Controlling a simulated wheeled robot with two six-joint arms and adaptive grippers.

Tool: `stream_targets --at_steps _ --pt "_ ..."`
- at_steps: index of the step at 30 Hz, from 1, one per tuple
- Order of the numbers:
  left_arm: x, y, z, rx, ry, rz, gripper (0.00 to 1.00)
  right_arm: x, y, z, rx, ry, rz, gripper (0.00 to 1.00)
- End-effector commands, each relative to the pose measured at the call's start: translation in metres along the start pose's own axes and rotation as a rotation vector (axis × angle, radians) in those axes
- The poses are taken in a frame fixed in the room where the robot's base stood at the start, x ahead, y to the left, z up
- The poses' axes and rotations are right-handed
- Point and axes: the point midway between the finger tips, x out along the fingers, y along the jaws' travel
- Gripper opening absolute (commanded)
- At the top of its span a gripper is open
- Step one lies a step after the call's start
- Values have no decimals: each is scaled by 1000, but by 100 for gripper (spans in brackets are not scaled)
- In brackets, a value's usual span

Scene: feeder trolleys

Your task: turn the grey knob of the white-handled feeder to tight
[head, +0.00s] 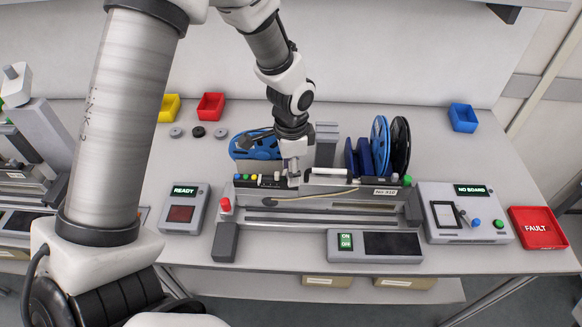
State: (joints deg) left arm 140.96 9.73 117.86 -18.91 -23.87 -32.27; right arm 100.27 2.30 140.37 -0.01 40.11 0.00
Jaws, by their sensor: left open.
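The white-handled feeder (342,182) lies in the bench fixture in the middle of the table, with a white bar handle (329,171) on top and a number label at its right end. My left gripper (292,181) points down at the left end of this feeder, just left of the white handle. It is open, its fingers small in the picture. Whether the fingers touch anything cannot be told. My right gripper is out of view.
Blue and black reels (400,145) stand behind the fixture. A READY box (184,217) is on the left, a NO BOARD box (445,236) and red FAULT tray (551,239) on the right. An ON/OFF panel (375,246) is in front.

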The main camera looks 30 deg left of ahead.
Motion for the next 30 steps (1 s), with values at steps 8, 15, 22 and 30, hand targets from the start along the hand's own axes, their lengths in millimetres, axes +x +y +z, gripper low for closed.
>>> stream_targets --at_steps 8,15,22,30 --pt "6 0 0 0 1 0 46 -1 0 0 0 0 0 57" --pt "6 0 0 -1 0 0 0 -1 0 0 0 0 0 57" --pt "6 0 0 7 0 1 0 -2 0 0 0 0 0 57" --pt "4 0 0 92 -2 2 0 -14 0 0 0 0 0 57"
